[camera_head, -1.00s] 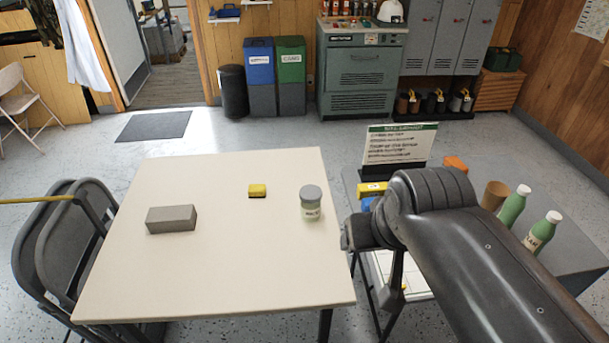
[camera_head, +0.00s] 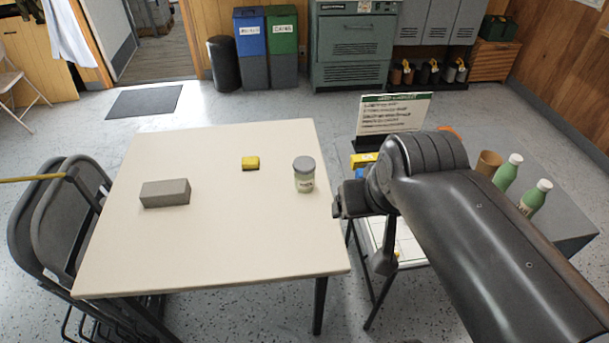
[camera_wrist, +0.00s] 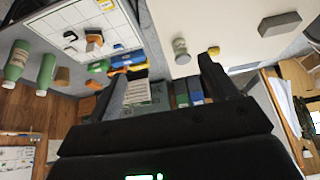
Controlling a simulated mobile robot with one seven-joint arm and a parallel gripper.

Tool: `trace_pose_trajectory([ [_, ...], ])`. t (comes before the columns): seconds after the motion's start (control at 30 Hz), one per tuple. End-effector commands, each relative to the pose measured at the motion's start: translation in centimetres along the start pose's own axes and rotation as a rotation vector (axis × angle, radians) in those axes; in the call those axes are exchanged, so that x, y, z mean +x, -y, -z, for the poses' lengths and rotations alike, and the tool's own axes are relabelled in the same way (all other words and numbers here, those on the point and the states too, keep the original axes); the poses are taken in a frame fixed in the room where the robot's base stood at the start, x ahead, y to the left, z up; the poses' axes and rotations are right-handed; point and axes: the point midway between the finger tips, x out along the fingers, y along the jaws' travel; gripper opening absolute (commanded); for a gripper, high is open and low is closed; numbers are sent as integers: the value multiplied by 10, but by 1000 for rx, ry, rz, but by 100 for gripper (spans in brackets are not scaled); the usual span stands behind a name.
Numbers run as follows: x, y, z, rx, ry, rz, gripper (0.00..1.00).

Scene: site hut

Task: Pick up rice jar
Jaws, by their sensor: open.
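The rice jar (camera_head: 304,180) is a small pale-green jar with a grey lid and a label too small to read. It stands upright on the cream table, near the table's right edge. It also shows in the wrist view (camera_wrist: 181,52), beyond and between the finger directions. My gripper (camera_wrist: 164,68) is open and empty in the wrist view, apart from the jar. In the head view my arm is right of the jar, and my fingers cannot be made out clearly there.
A grey side table (camera_head: 565,215) at right bears green bottles (camera_head: 507,173), a brown cup (camera_head: 488,163) and a sign (camera_head: 393,113). Folded chairs (camera_head: 55,225) lean at left.

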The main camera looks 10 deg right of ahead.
Motion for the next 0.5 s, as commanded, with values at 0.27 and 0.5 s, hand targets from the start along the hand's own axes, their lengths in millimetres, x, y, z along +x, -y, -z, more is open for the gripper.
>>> trace_pose_trajectory([
  [0.27,0,0,0,0,0,0,89],
  [0.5,2,1,16,6,21,2,89],
])
